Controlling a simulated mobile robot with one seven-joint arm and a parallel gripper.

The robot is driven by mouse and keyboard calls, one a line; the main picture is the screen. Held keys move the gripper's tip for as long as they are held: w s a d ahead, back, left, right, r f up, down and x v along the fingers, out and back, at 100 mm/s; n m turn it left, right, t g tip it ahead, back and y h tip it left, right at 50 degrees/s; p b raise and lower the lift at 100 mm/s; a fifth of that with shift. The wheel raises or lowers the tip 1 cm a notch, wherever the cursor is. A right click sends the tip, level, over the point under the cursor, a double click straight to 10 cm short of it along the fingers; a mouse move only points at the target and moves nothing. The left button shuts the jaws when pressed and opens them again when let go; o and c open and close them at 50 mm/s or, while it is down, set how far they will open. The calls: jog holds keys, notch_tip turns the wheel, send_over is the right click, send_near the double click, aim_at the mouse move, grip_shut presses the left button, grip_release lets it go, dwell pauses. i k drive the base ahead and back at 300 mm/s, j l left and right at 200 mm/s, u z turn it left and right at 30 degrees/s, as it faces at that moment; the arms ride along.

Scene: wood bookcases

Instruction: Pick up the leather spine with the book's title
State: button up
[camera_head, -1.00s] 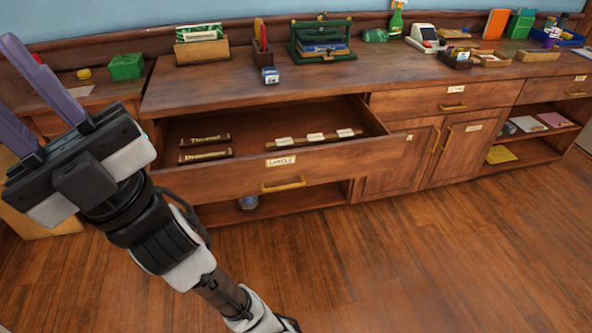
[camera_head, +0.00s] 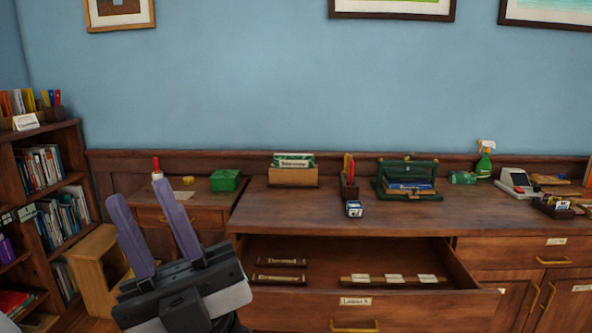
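Two dark brown strips with pale lettering, which look like leather spines, lie in the left part of the open drawer. The rear strip (camera_head: 280,262) and the front strip (camera_head: 279,279) lie roughly parallel and apart. Their lettering is too small to read with certainty. The open drawer (camera_head: 400,310) has a label and a brass handle on its front. My gripper (camera_head: 140,193) is left of the drawer, its two purple fingers pointing up and spread apart with nothing between them. It touches neither strip.
The counter (camera_head: 300,208) above holds a card box (camera_head: 293,172), a green press (camera_head: 408,180) and a small blue-and-white container (camera_head: 354,209). A bookcase (camera_head: 62,215) and wooden step stool (camera_head: 92,262) stand left.

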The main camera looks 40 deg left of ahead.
aim_at(257, 279)
jog(key=j, duration=0.55)
jog(key=i+j, duration=0.1)
jog(key=j, duration=0.45)
jog(key=i+j+u, duration=0.1)
jog(key=j, duration=1.05)
jog(key=i+j, duration=0.15)
jog(key=j, duration=0.4)
